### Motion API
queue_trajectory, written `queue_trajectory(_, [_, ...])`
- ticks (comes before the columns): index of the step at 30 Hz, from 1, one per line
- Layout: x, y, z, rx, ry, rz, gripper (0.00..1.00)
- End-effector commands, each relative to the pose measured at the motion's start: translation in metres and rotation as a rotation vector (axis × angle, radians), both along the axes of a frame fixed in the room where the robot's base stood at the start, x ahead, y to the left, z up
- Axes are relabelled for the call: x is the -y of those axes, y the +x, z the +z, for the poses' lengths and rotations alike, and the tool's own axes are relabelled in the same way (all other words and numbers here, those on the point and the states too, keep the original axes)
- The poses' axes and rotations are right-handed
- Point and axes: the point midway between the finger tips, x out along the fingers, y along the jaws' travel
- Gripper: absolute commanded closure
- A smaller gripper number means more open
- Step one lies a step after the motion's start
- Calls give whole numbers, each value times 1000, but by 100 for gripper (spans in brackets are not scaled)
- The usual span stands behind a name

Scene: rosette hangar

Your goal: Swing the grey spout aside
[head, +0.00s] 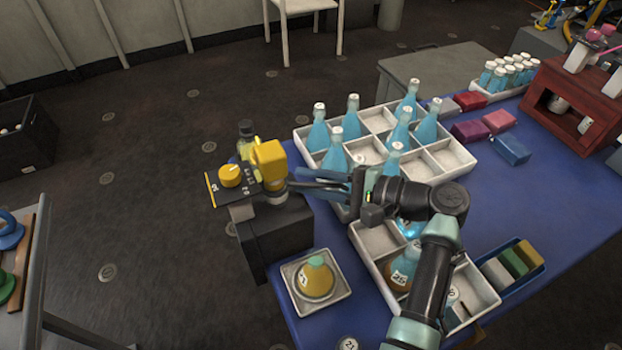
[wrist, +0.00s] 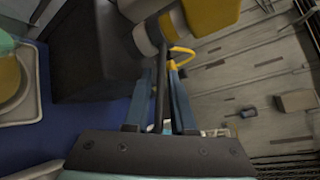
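The yellow dispenser head (head: 268,160) with a yellow knob (head: 230,176) stands on a dark block (head: 280,235) at the table's left end. A dark grey bar, which looks like the spout (wrist: 161,85), runs down from a pale cylinder under the yellow body in the wrist view. My gripper (head: 298,184) reaches in from the right at the dispenser. In the wrist view my gripper (wrist: 161,72) has its two blue fingers on either side of the bar, with gaps visible beside it. It looks open; contact at the tips is unclear. In the head view the arm partly hides the spout.
A bottle with an orange lower part (head: 316,276) stands in a small white tray (head: 288,272) in front of the block. White crates (head: 450,155) of blue bottles stand behind and beneath my arm. A yellow loop (wrist: 182,56) is close to the right fingertip.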

Motion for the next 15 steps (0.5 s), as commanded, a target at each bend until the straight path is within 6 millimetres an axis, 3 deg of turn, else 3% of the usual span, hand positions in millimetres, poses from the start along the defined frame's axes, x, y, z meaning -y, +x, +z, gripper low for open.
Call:
queue_trajectory(7, [20,-7,6,1,0,-4,77])
queue_trajectory(15, [74,-31,19,1,1,-6,77])
